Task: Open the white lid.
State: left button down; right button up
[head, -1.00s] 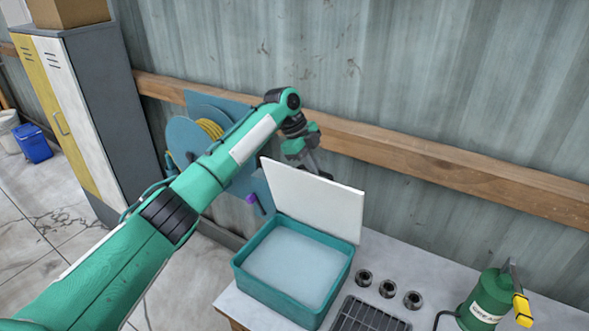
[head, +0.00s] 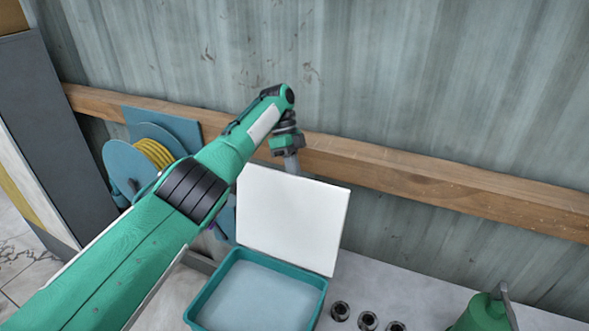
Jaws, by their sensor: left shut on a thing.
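The white lid (head: 291,219) stands raised, close to upright, along the back edge of the teal box (head: 318,307). The box is open on top and shows a pale, flat inside. My left arm reaches in from the left, and my left gripper (head: 291,163) points down behind the lid's top edge. Its fingertips are partly hidden by the lid, so what it grips is not visible. My right gripper is not in view.
Several dark metal rings (head: 368,321) stand on the light bench top (head: 400,285) right of the box. A green canister (head: 484,315) is at the lower right. A wooden rail (head: 430,180) crosses the metal wall behind. A hose reel (head: 135,160) hangs at the left.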

pick_arm(q)
jog(key=shift+s+a+f, duration=0.1)
jog(key=shift+s+f, duration=0.05)
jog(key=shift+f, duration=0.35)
jog(key=c, duration=1.5)
grip_release()
jog(key=shift+r, duration=0.15)
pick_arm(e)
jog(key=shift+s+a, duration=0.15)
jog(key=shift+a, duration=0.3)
